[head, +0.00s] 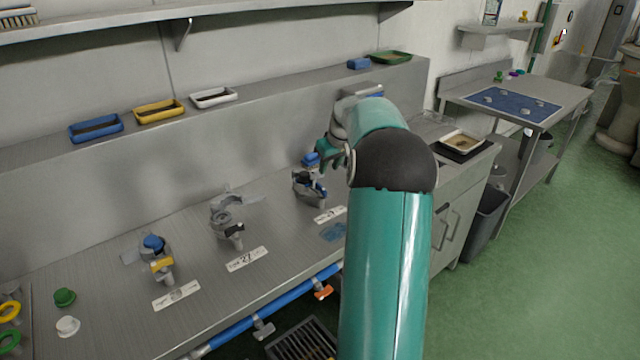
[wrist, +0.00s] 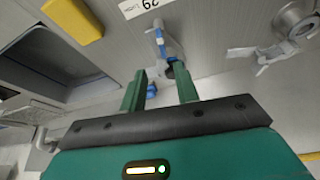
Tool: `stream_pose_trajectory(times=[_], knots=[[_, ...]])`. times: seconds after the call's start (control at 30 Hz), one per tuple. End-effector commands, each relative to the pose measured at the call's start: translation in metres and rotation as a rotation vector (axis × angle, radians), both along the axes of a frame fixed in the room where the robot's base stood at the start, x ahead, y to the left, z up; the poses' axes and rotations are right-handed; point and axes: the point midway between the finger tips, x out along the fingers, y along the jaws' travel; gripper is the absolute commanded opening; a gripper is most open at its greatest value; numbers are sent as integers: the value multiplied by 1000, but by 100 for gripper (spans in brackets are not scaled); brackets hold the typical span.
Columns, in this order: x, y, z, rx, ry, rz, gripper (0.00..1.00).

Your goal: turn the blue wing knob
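The blue wing knob (head: 319,190) is on the front of the rightmost metal fitting on the steel bench, which also bears a blue cap (head: 311,159). In the wrist view the knob (wrist: 160,40) is a narrow blue bar just beyond the fingertips, near a label reading 29. My gripper (head: 332,153) is above and beside this fitting, partly hidden by my arm. In the wrist view my gripper (wrist: 158,80) is open, its two teal fingers apart with nothing gripped. A small blue piece (wrist: 151,90) shows between the fingers, farther back.
A middle fitting (head: 228,218) with a dark knob and a left fitting (head: 160,262) with a yellow wing share the bench. A blue pipe (head: 245,325) runs along the front edge. Trays (head: 158,110) line the ledge behind. Bench between fittings is clear.

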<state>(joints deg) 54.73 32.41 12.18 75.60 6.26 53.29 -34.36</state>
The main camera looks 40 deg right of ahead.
Motion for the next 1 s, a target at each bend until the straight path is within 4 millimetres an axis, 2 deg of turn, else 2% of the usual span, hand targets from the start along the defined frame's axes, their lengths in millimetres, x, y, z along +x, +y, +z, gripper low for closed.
stream_pose_trajectory(times=[0.1, 0.4, 0.6, 0.87, 1.0], knots=[[10, 0, -26, 5, 3, 4, 31], [34, -4, -75, 3, 2, 7, 31], [41, -6, -89, 1, 2, 7, 31], [42, -6, -90, 1, 1, 7, 31], [42, -6, -90, 1, 1, 7, 5]])
